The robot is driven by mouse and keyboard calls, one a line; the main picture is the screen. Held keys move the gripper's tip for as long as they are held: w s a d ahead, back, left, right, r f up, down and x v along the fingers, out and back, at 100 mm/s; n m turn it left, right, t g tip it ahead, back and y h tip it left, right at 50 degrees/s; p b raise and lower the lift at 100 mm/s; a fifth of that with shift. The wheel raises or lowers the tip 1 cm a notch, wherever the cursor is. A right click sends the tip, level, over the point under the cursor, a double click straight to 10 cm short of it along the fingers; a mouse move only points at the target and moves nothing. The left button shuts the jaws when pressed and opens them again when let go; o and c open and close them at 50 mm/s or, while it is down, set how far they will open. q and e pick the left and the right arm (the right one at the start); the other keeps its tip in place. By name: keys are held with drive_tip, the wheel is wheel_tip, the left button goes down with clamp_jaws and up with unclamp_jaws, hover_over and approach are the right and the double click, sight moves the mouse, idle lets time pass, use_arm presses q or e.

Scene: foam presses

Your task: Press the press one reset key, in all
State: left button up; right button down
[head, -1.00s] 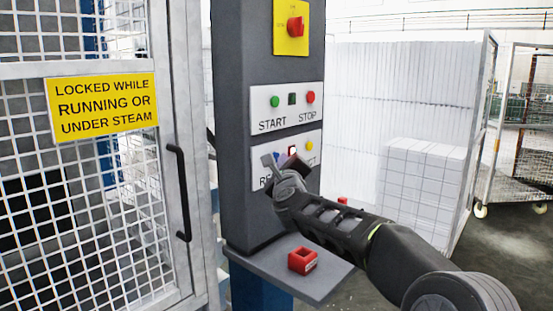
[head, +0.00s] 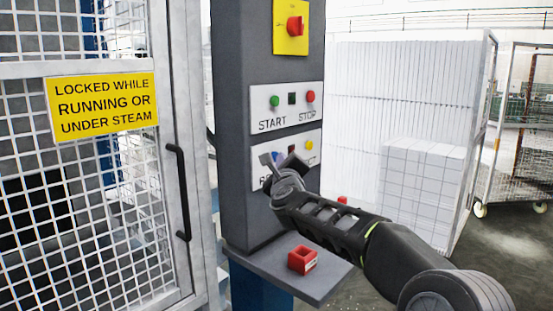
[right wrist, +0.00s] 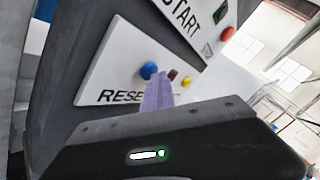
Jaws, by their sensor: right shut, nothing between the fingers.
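The lower white panel of the grey press column carries a blue round key (right wrist: 149,70) above the partly hidden lettering "RESE", in the right wrist view. In the head view the lower panel (head: 313,170) is largely covered by my right gripper (head: 277,161). My right gripper is shut and empty. Its pale fingers (right wrist: 157,93) stand just below and right of the blue key in the right wrist view; I cannot tell whether they touch it. My left gripper is not in view.
The upper panel has a green START button (head: 275,101) and a red STOP button (head: 310,97). Above is a red switch on a yellow plate (head: 291,42). A mesh gate (head: 90,200) stands left.

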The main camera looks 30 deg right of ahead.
drive_tip(key=shift+s+d+b, duration=0.15)
drive_tip(key=shift+s+b, duration=0.25)
drive_tip(key=shift+s, duration=0.3)
drive_tip(key=s+b, duration=0.1)
drive_tip(key=s+d, duration=0.1)
drive_tip(key=s, duration=0.1)
drive_tip(key=s+b, duration=0.1)
drive_tip(key=shift+s+d+b, duration=0.25)
drive_tip(key=shift+s+b, duration=0.1)
drive_tip(key=shift+s, duration=0.05)
drive_tip(key=shift+f, duration=0.15)
idle(0.6)
